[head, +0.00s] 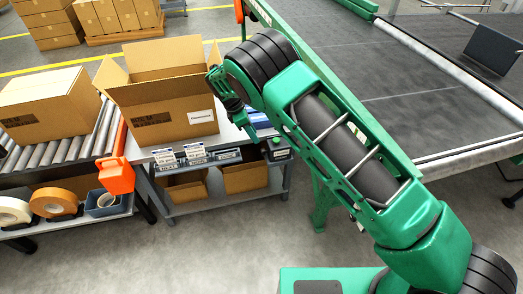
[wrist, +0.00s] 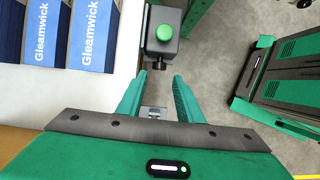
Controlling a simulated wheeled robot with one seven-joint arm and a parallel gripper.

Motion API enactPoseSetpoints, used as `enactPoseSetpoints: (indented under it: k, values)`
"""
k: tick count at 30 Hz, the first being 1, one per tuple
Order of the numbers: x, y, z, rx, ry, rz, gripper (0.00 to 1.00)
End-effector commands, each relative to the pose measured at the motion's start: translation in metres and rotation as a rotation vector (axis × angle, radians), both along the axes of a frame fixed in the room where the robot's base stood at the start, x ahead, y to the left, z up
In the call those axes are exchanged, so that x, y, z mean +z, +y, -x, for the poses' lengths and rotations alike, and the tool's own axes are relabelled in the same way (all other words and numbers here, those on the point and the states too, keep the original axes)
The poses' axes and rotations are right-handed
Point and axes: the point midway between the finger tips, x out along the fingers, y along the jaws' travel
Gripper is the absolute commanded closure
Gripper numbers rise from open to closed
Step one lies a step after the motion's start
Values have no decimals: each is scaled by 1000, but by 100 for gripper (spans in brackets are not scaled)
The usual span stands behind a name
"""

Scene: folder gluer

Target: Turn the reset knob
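In the wrist view a dark control box (wrist: 161,45) carries a round green knob or button (wrist: 163,31) on its top face; which of its parts is the reset knob I cannot tell for sure. A small dark stub (wrist: 157,66) sticks out of its near side. My gripper (wrist: 155,82) is open, its two green fingers pointing at the box with a gap between them. The fingertips are just short of the box, and nothing is held. In the head view my gripper (head: 238,112) is over the bench beside the open carton, and a small dark box (head: 279,152) sits at the bench's right end.
Blue Gleamwick boxes (wrist: 95,35) stand left of the control box in the wrist view. In the head view an open carton (head: 175,105) stands on the bench, with a green-framed conveyor (head: 400,75) to the right. Clear floor (head: 200,245) lies in front.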

Motion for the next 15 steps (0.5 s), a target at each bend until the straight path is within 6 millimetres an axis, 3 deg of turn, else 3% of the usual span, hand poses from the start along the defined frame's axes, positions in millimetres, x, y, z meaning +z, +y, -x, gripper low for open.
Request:
enactPoseSetpoints:
  k: [5,15]
  values:
    - [-14,3,0,23,4,5,67]
    - [-66,-19,-5,19,6,5,67]
